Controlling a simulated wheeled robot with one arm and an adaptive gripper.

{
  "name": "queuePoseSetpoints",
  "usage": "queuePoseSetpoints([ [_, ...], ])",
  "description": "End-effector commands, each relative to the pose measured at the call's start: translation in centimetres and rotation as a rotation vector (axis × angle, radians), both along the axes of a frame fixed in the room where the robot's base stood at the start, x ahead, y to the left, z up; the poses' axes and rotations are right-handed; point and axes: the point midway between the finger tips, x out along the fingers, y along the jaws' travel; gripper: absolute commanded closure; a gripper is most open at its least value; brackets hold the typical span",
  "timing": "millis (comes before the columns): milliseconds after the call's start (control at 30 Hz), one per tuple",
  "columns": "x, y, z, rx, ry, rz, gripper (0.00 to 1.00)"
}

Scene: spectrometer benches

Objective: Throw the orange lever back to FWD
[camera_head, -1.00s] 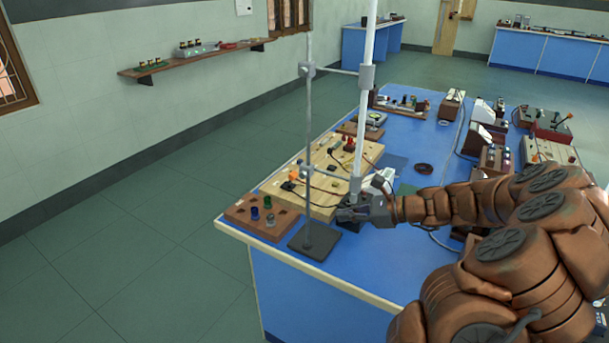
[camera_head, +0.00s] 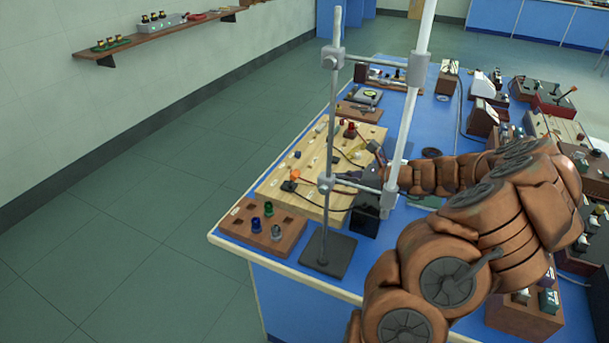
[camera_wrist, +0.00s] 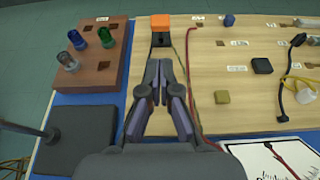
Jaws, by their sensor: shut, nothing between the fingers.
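The orange lever (camera_head: 294,175) is on the left part of the pale wooden board (camera_head: 318,205). In the wrist view the lever's orange block (camera_wrist: 160,22) is at the top centre, above a dark mount on the board. My gripper (camera_wrist: 160,68) is shut and empty, pointing at the lever, with its fingertips just short of the dark mount. No contact with the orange block shows. In the head view my gripper (camera_head: 345,180) is partly hidden by the stand's rods and clamps. I cannot read the lever's direction labels.
A stand with a dark base (camera_head: 328,255) and tall rods rises at the bench's near edge, close to my arm. A brown block with coloured knobs (camera_head: 262,228) sits left of the stand. Leads and a black switch (camera_wrist: 262,66) lie right of my fingers.

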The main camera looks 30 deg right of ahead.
Motion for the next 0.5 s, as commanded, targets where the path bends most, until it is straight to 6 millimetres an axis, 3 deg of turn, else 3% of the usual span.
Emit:
queuePoseSetpoints([
  [267, 0.7, 0.5, -0.2, 0.001, -0.001, 0.003, 1.00],
  [500, 3.3, 2.1, -1.2, 0.000, 0.000, 0.005, 1.00],
])
